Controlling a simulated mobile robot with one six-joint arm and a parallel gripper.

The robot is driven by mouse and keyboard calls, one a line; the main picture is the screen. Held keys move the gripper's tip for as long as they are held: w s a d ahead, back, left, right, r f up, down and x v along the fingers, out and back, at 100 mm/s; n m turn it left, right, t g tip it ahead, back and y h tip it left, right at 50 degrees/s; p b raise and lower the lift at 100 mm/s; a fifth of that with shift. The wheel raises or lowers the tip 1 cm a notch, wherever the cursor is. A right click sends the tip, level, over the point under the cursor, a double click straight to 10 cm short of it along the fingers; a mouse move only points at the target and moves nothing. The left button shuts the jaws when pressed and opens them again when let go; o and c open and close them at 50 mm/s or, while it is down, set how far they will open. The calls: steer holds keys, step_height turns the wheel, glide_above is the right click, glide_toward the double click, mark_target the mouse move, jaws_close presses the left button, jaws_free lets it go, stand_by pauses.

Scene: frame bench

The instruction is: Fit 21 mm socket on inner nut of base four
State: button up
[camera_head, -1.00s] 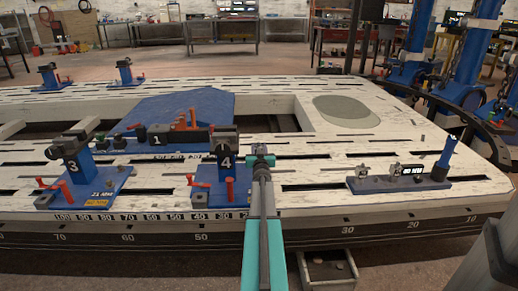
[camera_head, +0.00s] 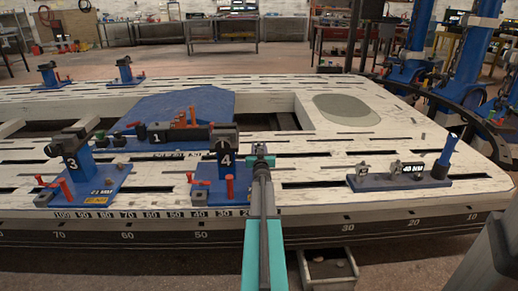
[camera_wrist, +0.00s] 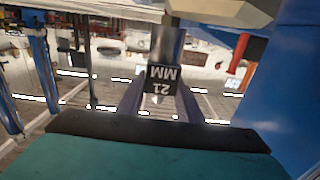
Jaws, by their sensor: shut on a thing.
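Base four (camera_head: 226,174) is a blue post marked 4 with a dark head (camera_head: 222,138) on a blue plate with red handles. My gripper (camera_head: 262,153) is just right of its head in the head view. In the wrist view, my gripper (camera_wrist: 160,100) is shut on the 21 mm socket (camera_wrist: 163,80), a grey cylinder with an upside-down "21 MM" label. The socket's far end meets or overlaps a beige-grey faceted part (camera_wrist: 225,10) at the top. I cannot tell whether it is seated. The inner nut is not clearly visible.
Base three (camera_head: 75,165), with a 21 MM plate, stands left of base four. Base one (camera_head: 160,138) is behind. A socket stand (camera_head: 400,180) with a blue post sits at right. A blue surface (camera_wrist: 285,90) fills the wrist view's right side.

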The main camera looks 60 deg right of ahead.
steer(key=o, duration=1.3)
steer(key=shift+f, duration=0.1)
steer(key=shift+s+a, duration=0.1)
steer(key=shift+a, duration=0.05)
steer(key=shift+p+v, duration=1.65)
steer(key=shift+v, duration=5.1)
steer(key=shift+r, duration=0.25)
